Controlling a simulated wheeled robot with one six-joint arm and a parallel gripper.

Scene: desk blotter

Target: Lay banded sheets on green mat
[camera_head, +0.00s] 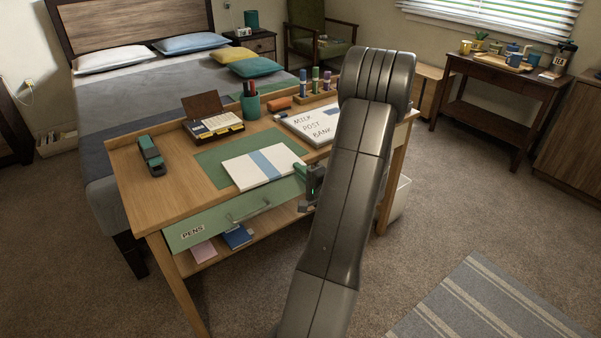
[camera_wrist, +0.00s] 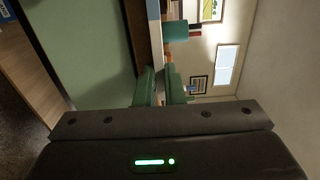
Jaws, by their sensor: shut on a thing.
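The banded sheets (camera_head: 240,174) are a flat white stack with a blue band across the middle. In the head view they appear over the front part of the green mat (camera_head: 208,168), reaching the desk's front edge. My gripper (camera_head: 313,182) is at their right front end, partly hidden by my arm. In the wrist view, my green fingertips (camera_wrist: 158,86) are closed around the sheets, seen edge-on as a thin strip with its blue band (camera_wrist: 153,10). I cannot tell whether the sheets touch the mat or hang just above it.
Below the desktop is a green drawer (camera_head: 215,222) marked PENS. The desk's left front is bare.

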